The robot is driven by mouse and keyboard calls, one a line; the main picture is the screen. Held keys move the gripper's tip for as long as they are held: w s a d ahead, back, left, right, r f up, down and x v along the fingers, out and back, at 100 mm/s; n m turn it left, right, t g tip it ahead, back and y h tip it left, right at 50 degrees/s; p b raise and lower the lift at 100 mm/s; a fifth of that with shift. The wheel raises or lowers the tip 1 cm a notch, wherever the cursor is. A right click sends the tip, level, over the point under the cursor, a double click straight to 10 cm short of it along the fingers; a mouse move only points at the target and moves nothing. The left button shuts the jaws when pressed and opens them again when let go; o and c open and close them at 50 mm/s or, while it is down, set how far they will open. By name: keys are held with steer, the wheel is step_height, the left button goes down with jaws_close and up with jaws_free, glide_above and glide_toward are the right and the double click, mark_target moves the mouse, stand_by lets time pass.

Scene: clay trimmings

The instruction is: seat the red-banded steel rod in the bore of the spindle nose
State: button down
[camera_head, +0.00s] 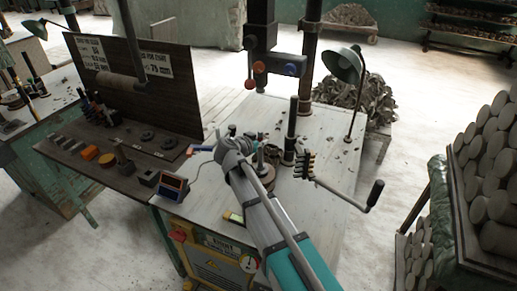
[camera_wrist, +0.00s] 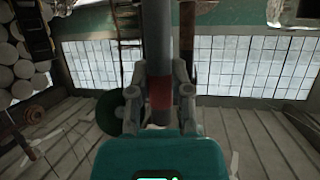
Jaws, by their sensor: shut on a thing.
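The steel rod (camera_wrist: 159,45) stands upright in the wrist view, grey with a red band (camera_wrist: 160,92). My gripper (camera_wrist: 160,97) is shut on it, with one finger on each side of the band. In the head view my gripper (camera_head: 250,145) is over the bench, and the rod cannot be made out clearly there. Just right of it, a dark upright post (camera_head: 292,122) stands in a dark collar (camera_head: 289,157). I cannot tell which part is the spindle nose, and no bore opening shows.
A machine head with red and blue knobs (camera_head: 272,65) hangs behind. A dark board (camera_head: 115,85) stands left.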

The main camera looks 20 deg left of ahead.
steer(key=shift+f+b, duration=0.9)
steer(key=shift+f, duration=0.45)
steer(key=c, duration=0.5)
jaws_free()
steer(key=shift+c, duration=0.2)
steer(key=shift+r, duration=0.2)
steer(key=p+v, duration=0.4)
steer(key=v, duration=0.8)
steer(key=shift+p, duration=0.3)
steer(key=shift+d, duration=0.1)
